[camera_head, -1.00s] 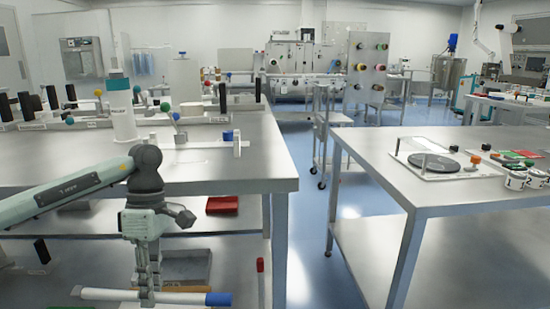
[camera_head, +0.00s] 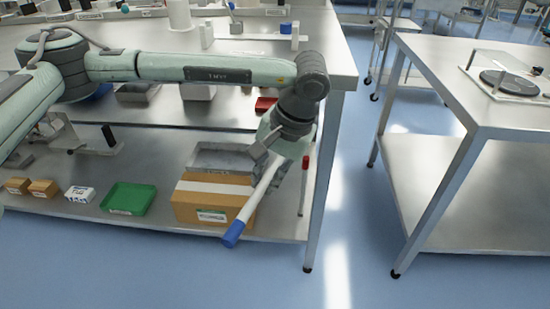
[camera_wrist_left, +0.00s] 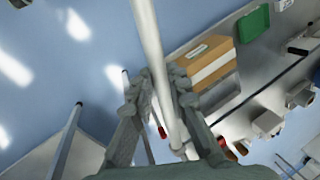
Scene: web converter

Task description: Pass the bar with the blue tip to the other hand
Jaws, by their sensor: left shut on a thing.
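The bar with the blue tip (camera_head: 254,200) is white, with a blue end low on the left in the head view. My left gripper (camera_head: 268,163) is shut on it in front of the left table's lower shelf. The bar is tilted, its blue tip pointing down and left. The gripper's body hides part of its upper end. In the left wrist view the white bar (camera_wrist_left: 149,38) runs between the two fingers of my left gripper (camera_wrist_left: 158,92); its blue tip is out of that picture. My right gripper is not in view.
A cardboard box (camera_head: 196,202) and a green tray (camera_head: 129,198) are on the lower shelf behind the bar. A red-topped rod (camera_head: 304,185) stands near the table leg. A second steel table (camera_head: 440,75) is at right, with open blue floor between the tables.

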